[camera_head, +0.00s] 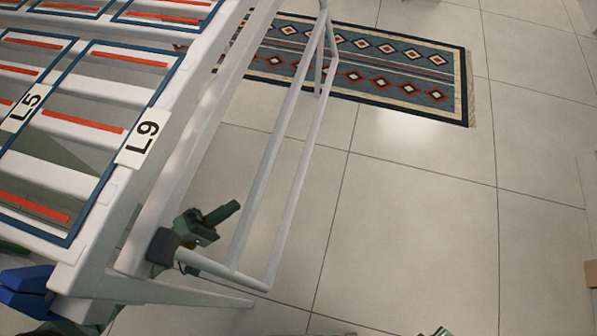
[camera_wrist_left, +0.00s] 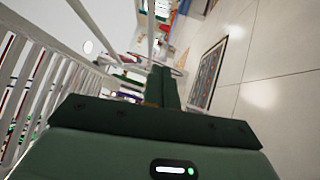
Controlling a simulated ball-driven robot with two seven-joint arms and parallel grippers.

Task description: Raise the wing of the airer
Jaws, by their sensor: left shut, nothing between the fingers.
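The white airer (camera_head: 105,215) fills the left of the head view. Its wing (camera_head: 290,170), a frame of thin white rods, hangs out along the airer's right side, below the top. A dark joint block (camera_head: 163,247) sits at the wing's near end. My green left gripper (camera_head: 222,214) is beside that block, on the inner side of the wing's rods, shut and empty. Whether it touches a rod cannot be told. In the left wrist view the shut fingers (camera_wrist_left: 160,86) point away past white rods (camera_wrist_left: 85,32). A dark green part of mine (camera_head: 438,332) barely shows at the bottom edge.
A patterned rug (camera_head: 385,68) lies beyond.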

